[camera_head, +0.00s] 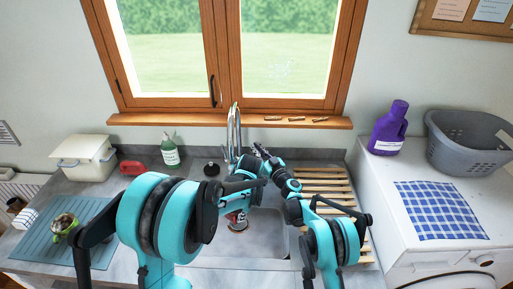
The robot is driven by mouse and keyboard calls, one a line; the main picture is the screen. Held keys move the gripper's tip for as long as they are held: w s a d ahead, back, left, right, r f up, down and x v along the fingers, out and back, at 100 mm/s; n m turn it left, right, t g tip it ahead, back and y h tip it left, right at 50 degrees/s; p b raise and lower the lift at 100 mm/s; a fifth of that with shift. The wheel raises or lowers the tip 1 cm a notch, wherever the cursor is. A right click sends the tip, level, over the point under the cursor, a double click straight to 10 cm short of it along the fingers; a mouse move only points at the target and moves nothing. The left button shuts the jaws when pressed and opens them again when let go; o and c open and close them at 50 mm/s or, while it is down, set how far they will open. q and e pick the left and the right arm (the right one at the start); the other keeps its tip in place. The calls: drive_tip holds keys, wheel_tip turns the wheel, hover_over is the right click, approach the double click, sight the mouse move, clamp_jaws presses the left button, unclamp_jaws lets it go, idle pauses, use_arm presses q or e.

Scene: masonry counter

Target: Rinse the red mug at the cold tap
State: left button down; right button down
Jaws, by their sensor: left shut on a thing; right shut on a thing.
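The red mug (233,215) shows as a small red and white patch in the sink, mostly hidden behind my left gripper. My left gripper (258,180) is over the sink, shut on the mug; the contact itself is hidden. The tall silver tap (234,130) stands at the back of the sink in front of the window. My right gripper (258,151) is shut at the right side of the tap, apparently on its handle, which is hidden. I cannot make out any running water.
A slatted wooden rack (325,183) lies right of the sink (268,222). A green soap bottle (169,150) and a dark round thing (211,169) stand left of the tap. A green mug (62,228) is on the teal mat (88,250). A purple bottle (389,130) stands at right.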

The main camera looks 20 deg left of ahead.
drive_tip(key=shift+s, duration=0.15)
drive_tip(key=c, duration=1.6)
unclamp_jaws()
drive_tip(key=shift+d, duration=0.15)
drive_tip(key=v, duration=0.7)
drive_tip(key=shift+s+d+f, duration=0.1)
drive_tip(key=shift+s+f, duration=0.05)
